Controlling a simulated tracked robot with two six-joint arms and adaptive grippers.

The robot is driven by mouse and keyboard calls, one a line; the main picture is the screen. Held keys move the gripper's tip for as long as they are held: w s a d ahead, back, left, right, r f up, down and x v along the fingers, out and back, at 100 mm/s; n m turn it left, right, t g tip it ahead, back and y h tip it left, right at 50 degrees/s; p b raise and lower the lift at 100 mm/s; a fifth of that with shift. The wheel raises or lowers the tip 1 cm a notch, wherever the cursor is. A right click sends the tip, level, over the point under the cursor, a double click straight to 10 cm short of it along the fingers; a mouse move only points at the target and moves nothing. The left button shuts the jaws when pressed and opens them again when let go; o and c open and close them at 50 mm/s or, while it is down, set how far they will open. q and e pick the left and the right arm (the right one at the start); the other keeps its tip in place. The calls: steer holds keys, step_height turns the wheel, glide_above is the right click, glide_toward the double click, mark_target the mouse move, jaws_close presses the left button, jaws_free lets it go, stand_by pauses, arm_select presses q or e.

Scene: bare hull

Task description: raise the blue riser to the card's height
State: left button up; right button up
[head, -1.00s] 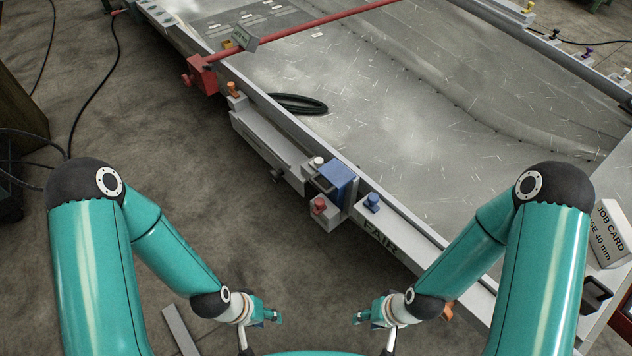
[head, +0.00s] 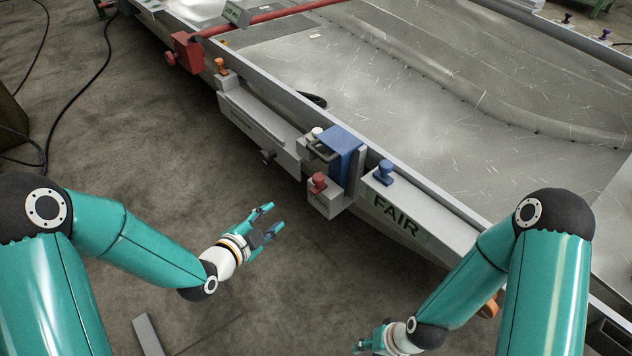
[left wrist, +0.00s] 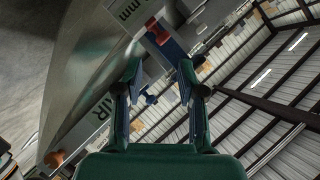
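The blue riser (head: 343,148) is an angled block on the near rail of the bare hull, beside a grey upright plate and a dark handle-like loop (head: 322,150). It also shows in the left wrist view (left wrist: 173,52), beyond my fingers. A red knob (head: 319,182) sits on a small grey block just in front of it. My left gripper (head: 276,219) is open and empty, left of and below the riser, apart from it. My right gripper (head: 362,346) is low at the bottom edge, partly cut off. The job card is not in view now.
A blue knob (head: 384,172) stands on the rail right of the riser, above the FAIR label (head: 396,218). A white knob (head: 316,132) and an orange knob (head: 220,66) stand to the left. A red clamp bar (head: 187,52) crosses the hull farther left.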

mark_target(316, 151)
arm_select(q)
steer(key=w+d+r+m+t+h+b, duration=0.1)
steer(key=w+d+m+b, duration=0.2)
steer(key=w, duration=0.2)
steer(key=w+d+r+m+t+h+b, duration=0.1)
steer(key=w+d+r+m+b, duration=0.1)
steer(key=w, duration=0.4)
steer(key=w+d+r+m+t+h+b, duration=0.1)
steer(key=w+d+m+t+b, duration=0.1)
steer(key=w+d+m+b, duration=0.1)
steer(key=shift+w+d+r+m+b, duration=0.15)
steer(key=shift+w+d+r+b, duration=0.1)
steer(key=shift+w+d, duration=0.35)
steer(key=shift+w+d+r+m+b, duration=0.15)
steer(key=shift+w+d+b, duration=0.05)
steer(key=shift+w+d, duration=0.4)
arm_select(e)
step_height(316, 151, down, 12)
steer(key=shift+r, duration=0.1)
arm_select(q)
jaws_close()
